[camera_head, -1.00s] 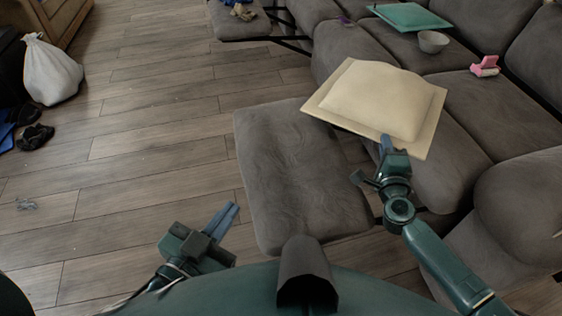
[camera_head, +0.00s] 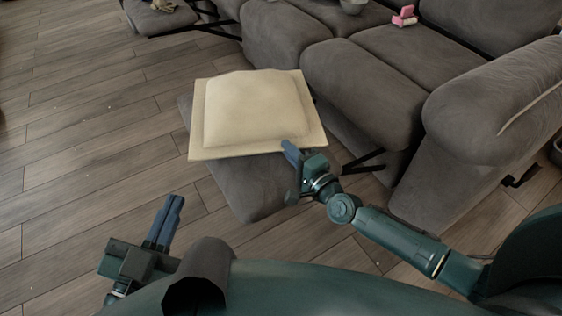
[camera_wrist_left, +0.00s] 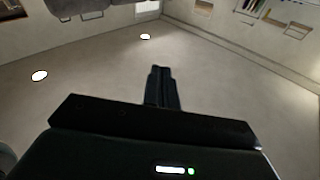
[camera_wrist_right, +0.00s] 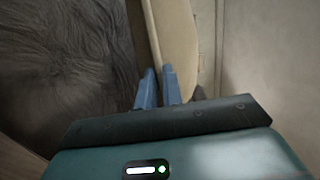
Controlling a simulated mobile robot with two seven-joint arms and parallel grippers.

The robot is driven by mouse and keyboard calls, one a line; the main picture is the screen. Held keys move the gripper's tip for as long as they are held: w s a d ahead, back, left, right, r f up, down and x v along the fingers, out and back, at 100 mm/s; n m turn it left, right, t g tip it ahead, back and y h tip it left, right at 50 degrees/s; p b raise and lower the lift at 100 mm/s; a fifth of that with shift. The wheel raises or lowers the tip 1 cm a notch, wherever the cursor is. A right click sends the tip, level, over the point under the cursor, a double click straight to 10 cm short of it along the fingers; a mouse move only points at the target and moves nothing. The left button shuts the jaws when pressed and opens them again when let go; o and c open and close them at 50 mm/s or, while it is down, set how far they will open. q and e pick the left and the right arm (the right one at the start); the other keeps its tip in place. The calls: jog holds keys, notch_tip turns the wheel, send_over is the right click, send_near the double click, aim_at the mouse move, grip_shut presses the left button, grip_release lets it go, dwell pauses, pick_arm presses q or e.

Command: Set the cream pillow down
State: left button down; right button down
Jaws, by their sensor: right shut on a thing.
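The cream pillow (camera_head: 255,110) is a square with a wide flat border, and it lies roughly level over the far part of the grey footrest (camera_head: 240,185). My right gripper (camera_head: 290,152) is shut on the pillow's near edge, towards its right corner. In the right wrist view the pillow's edge (camera_wrist_right: 172,35) runs between the fingers (camera_wrist_right: 158,88), with grey upholstery at the left. I cannot tell whether the pillow touches the footrest. My left gripper (camera_head: 165,222) is empty, with its fingers together, over the floor at the lower left. The same closed fingers show in the left wrist view (camera_wrist_left: 160,85).
The grey sofa (camera_head: 365,85) stands beyond and right of the footrest, with a thick armrest (camera_head: 490,100). A pink object (camera_head: 404,17) and a bowl (camera_head: 354,5) are on its seats. Wooden floor (camera_head: 80,140) at the left is clear.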

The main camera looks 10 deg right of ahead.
jog(key=shift+f+b, duration=1.4)
jog(key=shift+f, duration=1)
jog(key=c, duration=2)
grip_release()
jog(key=shift+f, duration=0.2)
jog(key=o, duration=0.5)
jog(key=shift+c, duration=0.2)
jog(key=shift+r, duration=0.15)
jog(key=shift+s+r, duration=0.1)
jog(key=shift+r, duration=0.05)
jog(key=p+v, duration=0.2)
jog(key=v, duration=1)
jog(key=shift+p, duration=0.4)
